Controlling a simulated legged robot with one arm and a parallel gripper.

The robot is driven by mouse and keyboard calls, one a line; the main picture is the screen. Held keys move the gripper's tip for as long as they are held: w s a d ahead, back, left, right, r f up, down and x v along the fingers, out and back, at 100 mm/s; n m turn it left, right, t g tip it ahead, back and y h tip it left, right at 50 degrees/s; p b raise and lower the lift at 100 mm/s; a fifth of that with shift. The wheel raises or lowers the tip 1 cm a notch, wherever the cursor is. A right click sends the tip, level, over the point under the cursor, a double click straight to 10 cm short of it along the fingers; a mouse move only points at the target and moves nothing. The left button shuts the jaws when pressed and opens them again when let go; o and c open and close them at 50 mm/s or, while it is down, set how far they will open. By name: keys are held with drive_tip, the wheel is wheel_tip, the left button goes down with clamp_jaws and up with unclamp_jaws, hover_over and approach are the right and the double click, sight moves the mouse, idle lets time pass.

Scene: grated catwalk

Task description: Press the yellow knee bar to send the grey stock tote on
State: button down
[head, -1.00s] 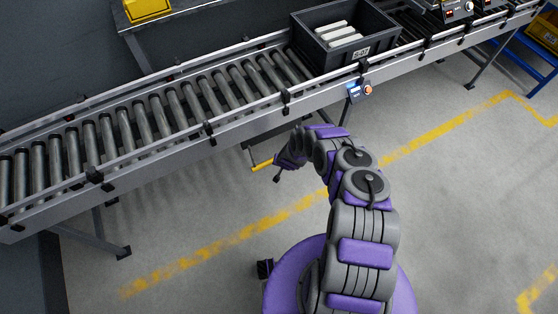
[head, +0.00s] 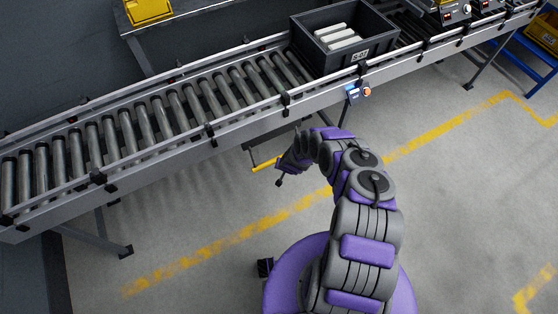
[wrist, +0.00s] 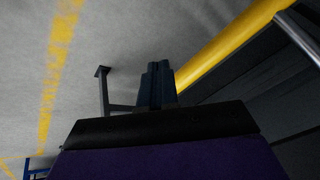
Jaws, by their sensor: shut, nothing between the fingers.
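The grey stock tote (head: 350,62) sits on the roller conveyor (head: 140,150) near its right part, holding several pale bars and bearing a label on its front. The yellow knee bar (head: 265,164) hangs below the conveyor's near side, partly hidden behind my gripper. My gripper (head: 279,174) is shut and empty at the right end of the visible bar. In the wrist view the shut fingers (wrist: 158,78) lie close beside the yellow bar, which runs up to the right. I cannot tell whether they touch it.
A small control box with an orange button (head: 366,92) is fixed to the conveyor's near rail. Conveyor legs reach the floor (head: 125,250). The rollers left of the tote are empty. Yellow floor lines cross the open concrete.

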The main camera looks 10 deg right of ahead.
drive_tip(key=s, duration=0.1)
drive_tip(key=s+r+p, duration=0.1)
drive_tip(key=s+d, duration=0.1)
drive_tip(key=shift+s+r, duration=0.1)
drive_tip(key=shift+r, duration=0.05)
idle(0.9)
